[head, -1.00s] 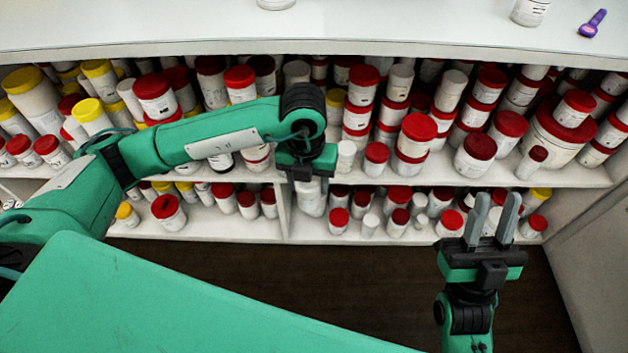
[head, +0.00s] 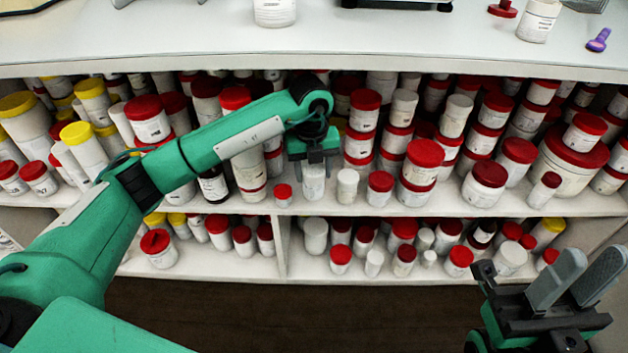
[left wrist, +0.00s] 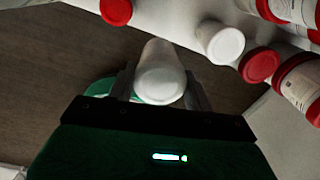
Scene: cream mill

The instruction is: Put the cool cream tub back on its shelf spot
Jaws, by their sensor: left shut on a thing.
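My left gripper (head: 313,158) is at the front of the upper shelf (head: 400,207) and is shut on a small white tub (head: 313,184). In the left wrist view the tub (left wrist: 160,76) sits between the two fingers, its white end towards the camera. I cannot tell whether it touches the shelf board. I cannot read a label on it. A white-lidded jar (head: 347,187) stands just right of it and a small red-lidded jar (head: 283,194) just left. My right gripper (head: 578,272) is open and empty at the lower right, in front of the shelves.
Red-lidded jars crowd the upper shelf behind and right of the tub, including a tall stack (head: 421,165). The lower shelf (head: 250,267) also holds many jars. The counter (head: 400,45) above carries a white tub (head: 275,12) and a purple tool (head: 598,41).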

